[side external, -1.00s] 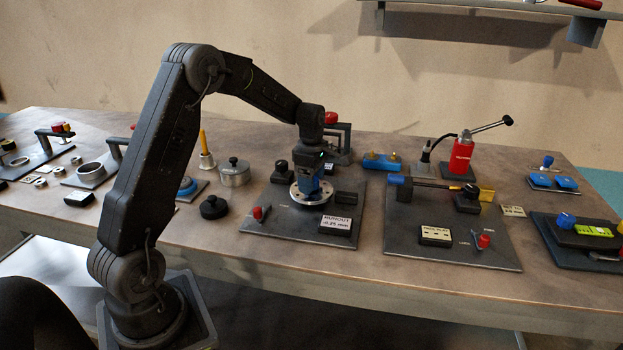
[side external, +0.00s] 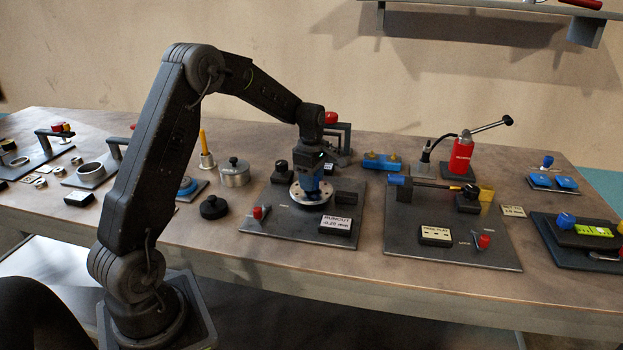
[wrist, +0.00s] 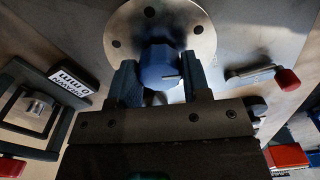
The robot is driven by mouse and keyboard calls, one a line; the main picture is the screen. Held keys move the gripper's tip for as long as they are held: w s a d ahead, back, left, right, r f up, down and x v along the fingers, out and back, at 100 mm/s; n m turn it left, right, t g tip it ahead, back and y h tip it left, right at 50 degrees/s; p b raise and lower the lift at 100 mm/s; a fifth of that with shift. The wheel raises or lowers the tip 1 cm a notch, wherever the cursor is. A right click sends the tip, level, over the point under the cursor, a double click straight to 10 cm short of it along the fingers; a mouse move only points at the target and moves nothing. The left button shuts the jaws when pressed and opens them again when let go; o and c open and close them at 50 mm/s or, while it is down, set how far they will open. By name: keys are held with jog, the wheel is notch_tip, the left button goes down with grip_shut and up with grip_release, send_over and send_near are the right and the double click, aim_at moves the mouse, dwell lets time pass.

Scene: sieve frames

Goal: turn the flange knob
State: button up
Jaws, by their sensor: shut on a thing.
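The flange (side external: 300,197) is a silver disc with bolt holes on a dark plate, near the middle of the bench. In the wrist view the flange (wrist: 185,25) shows around a blue knob (wrist: 160,66) with a white pointer line. My gripper (wrist: 160,85) has one finger on each side of the knob and is shut on it. In the side view my gripper (side external: 310,180) points straight down over the flange and hides much of the knob.
A runout display (side external: 336,224) stands at the plate's front right. A red-tipped lever (side external: 258,212) is at its front left. Dark blocks (side external: 346,198) stand close to the flange. A second plate (side external: 400,240) with a rod lies to the right.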

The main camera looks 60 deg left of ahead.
jog(key=m, duration=1)
jog(key=shift+m, duration=0.3)
jog(key=m, duration=1)
dwell(0.5)
jog(key=o, duration=0.9)
notch_tip(320, 180, up, 14)
jog(key=shift+f, duration=0.1)
